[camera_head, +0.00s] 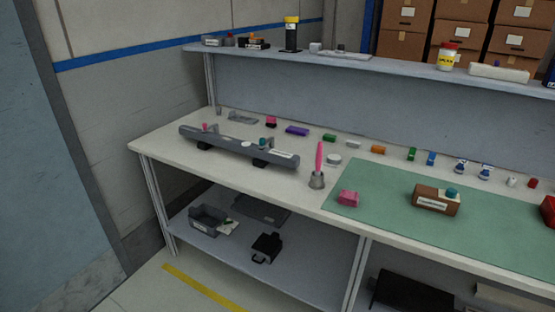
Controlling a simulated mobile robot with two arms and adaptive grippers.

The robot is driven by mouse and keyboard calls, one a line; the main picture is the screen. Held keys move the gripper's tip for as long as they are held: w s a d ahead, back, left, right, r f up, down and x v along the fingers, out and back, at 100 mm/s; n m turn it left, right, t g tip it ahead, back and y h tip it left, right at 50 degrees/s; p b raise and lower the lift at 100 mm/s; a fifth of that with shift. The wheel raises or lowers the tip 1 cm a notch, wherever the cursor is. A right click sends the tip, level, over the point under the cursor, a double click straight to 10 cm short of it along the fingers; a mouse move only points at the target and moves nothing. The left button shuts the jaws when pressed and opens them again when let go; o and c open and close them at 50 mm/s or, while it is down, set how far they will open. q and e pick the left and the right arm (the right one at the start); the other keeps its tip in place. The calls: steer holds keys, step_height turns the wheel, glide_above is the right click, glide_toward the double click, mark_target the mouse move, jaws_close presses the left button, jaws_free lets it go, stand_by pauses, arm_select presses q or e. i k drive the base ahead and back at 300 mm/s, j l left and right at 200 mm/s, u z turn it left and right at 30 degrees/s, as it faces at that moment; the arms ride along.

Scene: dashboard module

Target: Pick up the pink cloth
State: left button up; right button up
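A small pink folded-looking piece (348,198), which looks like the pink cloth, lies at the left edge of the green mat (385,185) on the workbench. Neither of my grippers shows in the head view, and nothing touches the pink piece.
A long dark grey dashboard module (225,145) lies on the bench's left part. A brown box (431,204) sits on the mat. Several small coloured items line the back. A raised shelf (390,66) runs behind. The mat between pink piece and brown box is clear.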

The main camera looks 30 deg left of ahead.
mark_target(350, 199)
steer(key=i+j+z, duration=0.25)
steer(key=j, duration=0.25)
steer(key=j+z, duration=0.3)
steer(key=j, duration=0.25)
steer(key=i+j+z, duration=0.25)
steer(key=j, duration=0.3)
steer(key=k, duration=0.1)
